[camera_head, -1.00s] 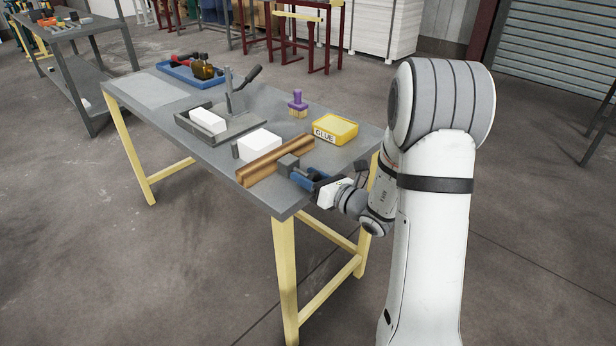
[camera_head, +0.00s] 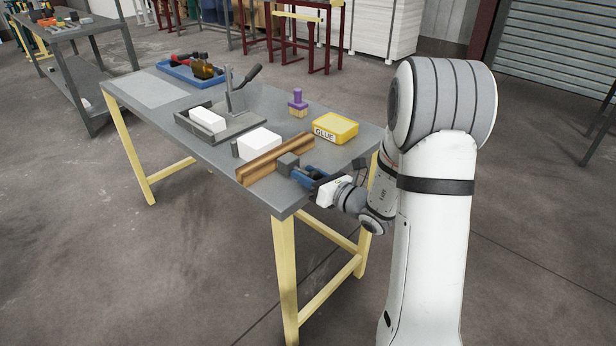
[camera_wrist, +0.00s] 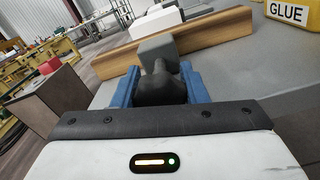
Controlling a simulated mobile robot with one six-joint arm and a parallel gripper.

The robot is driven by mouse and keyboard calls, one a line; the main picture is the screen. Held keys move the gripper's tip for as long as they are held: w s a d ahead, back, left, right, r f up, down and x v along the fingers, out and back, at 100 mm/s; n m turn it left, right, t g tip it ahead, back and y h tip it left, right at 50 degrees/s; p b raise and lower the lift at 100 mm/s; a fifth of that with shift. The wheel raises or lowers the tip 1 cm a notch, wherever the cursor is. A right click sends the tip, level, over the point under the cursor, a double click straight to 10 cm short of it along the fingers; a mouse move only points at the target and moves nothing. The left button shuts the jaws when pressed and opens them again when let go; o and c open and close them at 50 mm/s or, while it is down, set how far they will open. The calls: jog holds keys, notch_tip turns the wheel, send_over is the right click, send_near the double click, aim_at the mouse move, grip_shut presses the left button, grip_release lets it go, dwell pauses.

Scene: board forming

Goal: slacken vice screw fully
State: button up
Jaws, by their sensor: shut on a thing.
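In the head view my gripper (camera_head: 308,177) is at the table's near right edge, by the grey block (camera_head: 288,164). The block stands against a brown wooden bar (camera_head: 272,161).
A white block (camera_head: 260,142) stands behind the wooden bar. A yellow glue box (camera_head: 336,128) and a purple-handled brush (camera_head: 298,103) stand further back. A grey tray with a lever press (camera_head: 222,127) and a blue tool tray (camera_head: 190,73) are on the left part of the table.

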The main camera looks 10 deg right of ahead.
jog(key=n+b, duration=0.3)
jog(key=shift+f+b, duration=0.2)
jog(key=shift+b, duration=0.2)
jog(key=shift+r+n+b, duration=0.15)
jog(key=shift+n+b, duration=0.95)
jog(key=shift+b, duration=0.05)
jog(key=shift+r, duration=0.1)
jog(key=o, duration=0.7)
jog(key=p+v, duration=0.1)
jog(key=v, duration=0.6)
jog(key=shift+s+d, duration=0.2)
jog(key=shift+s, duration=0.1)
